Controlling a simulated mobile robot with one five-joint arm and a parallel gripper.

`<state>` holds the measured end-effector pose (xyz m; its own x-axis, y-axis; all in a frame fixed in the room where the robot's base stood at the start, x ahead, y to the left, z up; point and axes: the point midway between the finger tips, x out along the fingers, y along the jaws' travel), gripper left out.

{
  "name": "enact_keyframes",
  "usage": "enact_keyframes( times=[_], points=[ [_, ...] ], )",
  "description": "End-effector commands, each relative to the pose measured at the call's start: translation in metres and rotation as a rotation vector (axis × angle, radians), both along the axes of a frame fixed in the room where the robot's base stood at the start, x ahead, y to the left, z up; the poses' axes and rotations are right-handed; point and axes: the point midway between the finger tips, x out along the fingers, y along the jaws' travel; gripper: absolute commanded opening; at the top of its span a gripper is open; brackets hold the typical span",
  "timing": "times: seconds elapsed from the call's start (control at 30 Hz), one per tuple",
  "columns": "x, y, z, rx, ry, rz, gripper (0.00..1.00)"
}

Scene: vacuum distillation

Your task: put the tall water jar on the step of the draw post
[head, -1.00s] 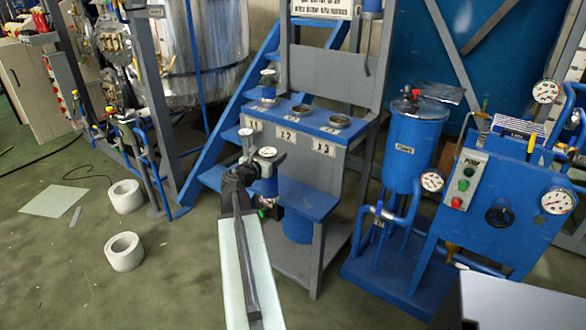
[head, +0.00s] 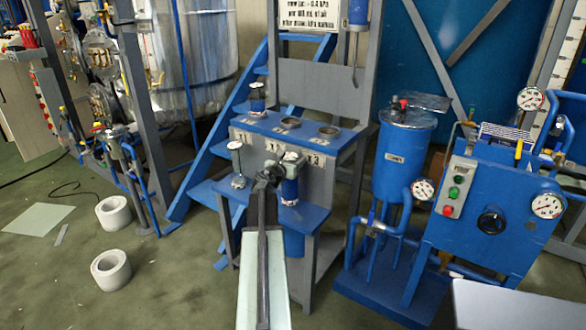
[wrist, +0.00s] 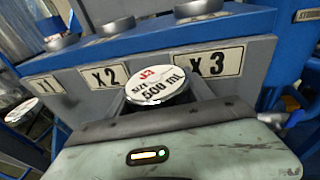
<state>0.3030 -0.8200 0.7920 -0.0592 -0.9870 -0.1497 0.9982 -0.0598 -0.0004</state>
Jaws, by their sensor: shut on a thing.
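My gripper (head: 275,178) is shut on a tall jar (head: 290,186) with a blue body and a pale lid. In the wrist view its white lid (wrist: 157,84) reads J3, size 500 mL. The jar is upright in front of the draw post's (head: 283,140) face, below the X2 and X3 labels. It is over the blue step (head: 308,212); I cannot tell whether its base touches it. The jaws hide part of its side.
A slimmer jar (head: 237,165) stands left on the step. Another jar (head: 257,98) sits on the upper shelf, beside two empty round holders (head: 287,122) (head: 328,131). A blue tank (head: 403,155) and pump panel (head: 490,200) stand right. Two white rings (head: 113,213) (head: 111,270) lie on the floor.

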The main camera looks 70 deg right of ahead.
Motion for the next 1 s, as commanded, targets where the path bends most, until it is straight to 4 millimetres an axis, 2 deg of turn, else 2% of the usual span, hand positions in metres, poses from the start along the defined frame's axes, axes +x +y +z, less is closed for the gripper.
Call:
enact_keyframes(
  times=[0.03,0.17,0.4,0.53,0.57,0.6,0.63,1.0],
  points=[
    [0.000,0.000,-0.014,0.000,0.001,0.000,0.00],
    [0.000,0.000,-0.033,0.000,0.001,0.000,0.00],
    [0.000,0.000,-0.029,0.000,0.001,0.000,0.00],
    [0.000,0.000,-0.033,0.000,0.001,-0.001,0.00],
    [-0.001,0.000,-0.032,0.000,0.000,-0.001,0.65],
    [-0.001,0.000,-0.032,0.000,0.000,-0.001,0.76],
    [-0.001,0.000,-0.032,0.000,0.000,-0.001,0.81],
    [-0.001,0.002,-0.027,0.000,0.000,-0.001,0.81]
  ],
)
